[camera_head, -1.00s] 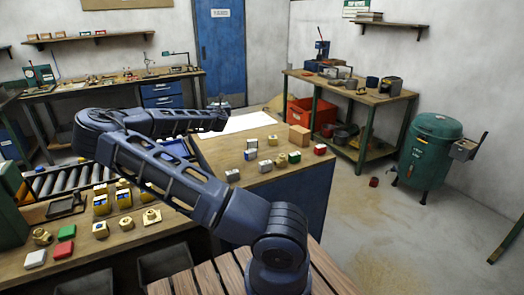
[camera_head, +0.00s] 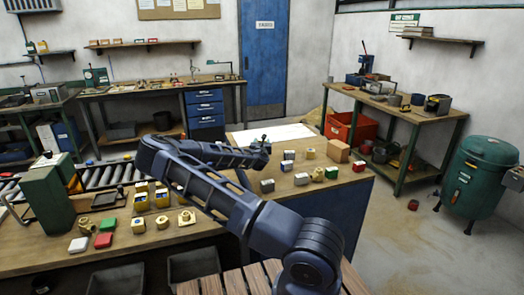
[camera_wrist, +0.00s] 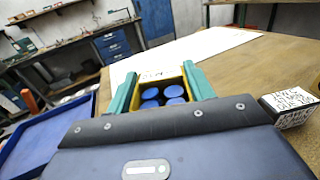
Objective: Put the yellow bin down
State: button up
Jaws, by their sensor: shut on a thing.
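The yellow bin (camera_wrist: 135,97) is between the two green fingers of my gripper (camera_wrist: 160,73) in the wrist view. The fingers are shut on its sides. Several round blue-topped pieces show inside it. The wooden bench top (camera_wrist: 240,62) lies around and beyond the bin. I cannot tell whether the bin's base touches it. In the head view my gripper (camera_head: 262,146) is at the far end of my arm, near the wooden counter's far left side; the held bin is not clear there.
A blue tray (camera_wrist: 45,140) lies left of the bin and a labelled box (camera_wrist: 290,106) stands to the right. A white sheet (camera_wrist: 185,50) lies beyond. Other yellow bins (camera_head: 141,203) stand at left.

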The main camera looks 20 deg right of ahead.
jog(key=shift+f, duration=2.2)
jog(key=o, duration=1)
jog(key=shift+f, duration=0.1)
jog(key=s, duration=0.1)
jog(key=s+a+r, duration=0.1)
jog(key=s, duration=0.1)
jog(key=shift+a+r, duration=0.1)
jog(key=shift+r, duration=0.05)
notch_tip(320, 180, up, 6)
jog(key=shift+w, duration=0.1)
